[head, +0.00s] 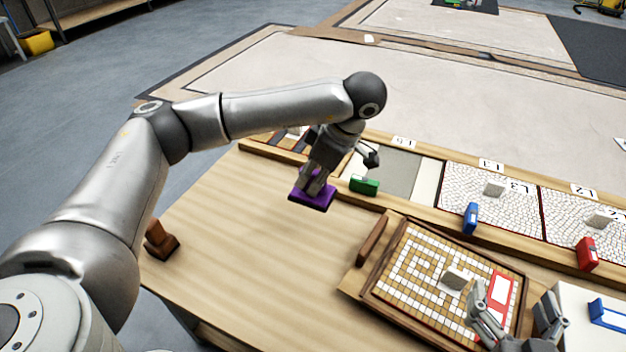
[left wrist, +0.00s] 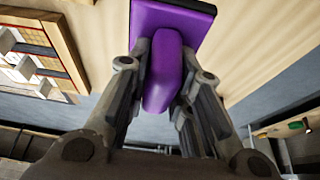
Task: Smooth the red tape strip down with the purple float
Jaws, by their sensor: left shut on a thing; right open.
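My left gripper (head: 318,178) is shut on the handle of the purple float (head: 312,197), near the back edge of the table. The float's handle sits between the fingers in the left wrist view (left wrist: 165,72). I cannot tell whether its plate touches the table. A red strip with a white patch (head: 500,289), apparently the red tape strip, lies along the right side of the mosaic panel (head: 420,262). The float is apart from it, up and to the left. My right gripper (head: 513,312) is open by the panel's lower right, partly covering that corner.
A green-handled tool (head: 364,186), a blue one (head: 470,218) and a red one (head: 587,254) stand along the back rack. A brown block (head: 161,240) is at the table's left edge. A white box (head: 590,318) is at right. The table's left middle is clear.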

